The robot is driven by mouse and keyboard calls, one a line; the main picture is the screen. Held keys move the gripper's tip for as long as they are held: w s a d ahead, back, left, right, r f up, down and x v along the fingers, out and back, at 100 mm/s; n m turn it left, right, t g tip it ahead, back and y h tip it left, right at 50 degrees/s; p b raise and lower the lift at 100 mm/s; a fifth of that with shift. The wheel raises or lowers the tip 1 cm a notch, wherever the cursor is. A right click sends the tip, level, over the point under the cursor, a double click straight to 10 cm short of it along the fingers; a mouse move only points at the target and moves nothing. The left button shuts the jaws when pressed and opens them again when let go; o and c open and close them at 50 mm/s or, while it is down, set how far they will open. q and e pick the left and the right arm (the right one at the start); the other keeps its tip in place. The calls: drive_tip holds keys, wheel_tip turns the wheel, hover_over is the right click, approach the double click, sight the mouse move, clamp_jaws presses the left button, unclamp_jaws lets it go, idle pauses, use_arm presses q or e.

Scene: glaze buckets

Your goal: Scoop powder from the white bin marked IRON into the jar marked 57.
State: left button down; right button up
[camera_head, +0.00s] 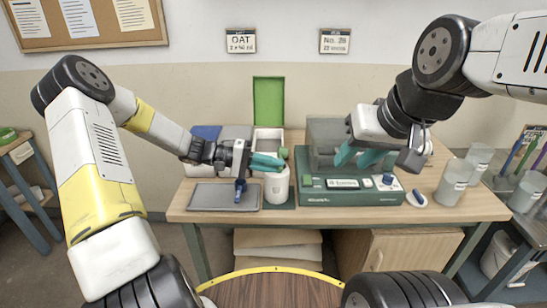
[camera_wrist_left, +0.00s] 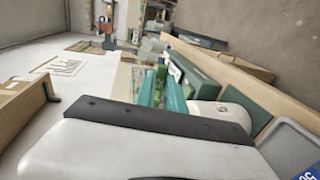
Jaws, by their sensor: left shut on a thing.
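My left gripper (camera_head: 268,161) has its teal fingers closed just above a white tub (camera_head: 277,188). A small green piece (camera_head: 283,153) shows at its fingertips. In the left wrist view green also shows between the fingers (camera_wrist_left: 160,88); it looks like a handle, but most of it is hidden. The white tub also shows beside the fingers (camera_wrist_left: 208,113); its marking is not readable. An open white bin (camera_head: 268,138) with a raised green lid (camera_head: 269,102) stands behind. My right gripper (camera_head: 358,157) has its teal fingers apart and looks empty, in front of the balance.
A green balance (camera_head: 312,196) with a clear shield (camera_head: 328,132) stands at the middle right. Labelled translucent cups (camera_head: 453,185) are at the right, near a small white oval thing (camera_head: 416,198). A grey tray (camera_head: 210,196) lies at the left front.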

use_arm(q)
drive_tip(key=shift+a+f+h, duration=0.1)
drive_tip(key=shift+a+h, duration=0.1)
drive_tip(key=shift+h, duration=0.7)
drive_tip(key=shift+a+f+h, duration=0.1)
drive_tip(key=shift+a+h, duration=0.05)
drive_tip(key=shift+h, duration=0.75)
drive_tip(key=h, duration=0.3)
drive_tip(key=shift+a+f, duration=0.2)
drive_tip(key=shift+f, duration=0.05)
